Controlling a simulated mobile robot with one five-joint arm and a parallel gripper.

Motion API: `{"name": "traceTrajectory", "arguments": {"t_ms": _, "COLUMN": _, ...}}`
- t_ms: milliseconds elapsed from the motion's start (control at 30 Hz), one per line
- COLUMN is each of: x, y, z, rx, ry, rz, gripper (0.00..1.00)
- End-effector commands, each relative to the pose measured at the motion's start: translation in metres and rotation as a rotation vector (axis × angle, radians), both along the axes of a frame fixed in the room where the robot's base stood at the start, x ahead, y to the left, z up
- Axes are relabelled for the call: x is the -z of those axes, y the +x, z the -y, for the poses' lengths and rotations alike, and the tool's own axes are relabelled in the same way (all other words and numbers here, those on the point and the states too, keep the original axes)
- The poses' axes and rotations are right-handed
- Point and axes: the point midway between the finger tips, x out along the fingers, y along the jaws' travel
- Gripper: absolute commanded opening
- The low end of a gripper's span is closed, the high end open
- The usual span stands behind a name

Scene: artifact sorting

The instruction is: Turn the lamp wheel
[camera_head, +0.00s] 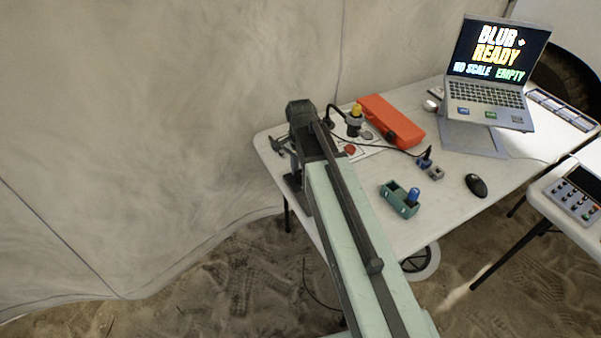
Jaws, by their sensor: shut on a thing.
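My gripper (281,146) is at the left edge of the white table, at the far end of my pale green arm. It is shut on a small dark thing there, partly hidden by the jaws and wrist. I cannot make out whether this is the lamp wheel. A yellow-topped black fitting (355,118) stands upright on a white panel (363,153), right of my gripper. A red button (349,149) sits on the same panel. My wrist hides part of the panel and the table around it.
An orange-red case (390,121) lies behind the panel. A green holder (397,201) with a blue-topped piece, a grey-blue block (430,170) and a black mouse (476,185) are to the right. A laptop (488,95) stands at the back. A spoked wheel (420,263) shows below the table edge.

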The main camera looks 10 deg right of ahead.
Motion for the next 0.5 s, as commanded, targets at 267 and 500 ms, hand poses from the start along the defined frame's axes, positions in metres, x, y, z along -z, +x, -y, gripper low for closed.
{"name": "traceTrajectory", "arguments": {"t_ms": 267, "x": 0.0002, "y": -0.001, "z": -0.0009, "rx": 0.178, "ry": 0.002, "rz": -0.003, "gripper": 0.0}}
{"name": "traceTrajectory", "arguments": {"t_ms": 500, "x": 0.0002, "y": -0.001, "z": -0.0009, "rx": 0.26, "ry": 0.002, "rz": -0.003, "gripper": 0.0}}
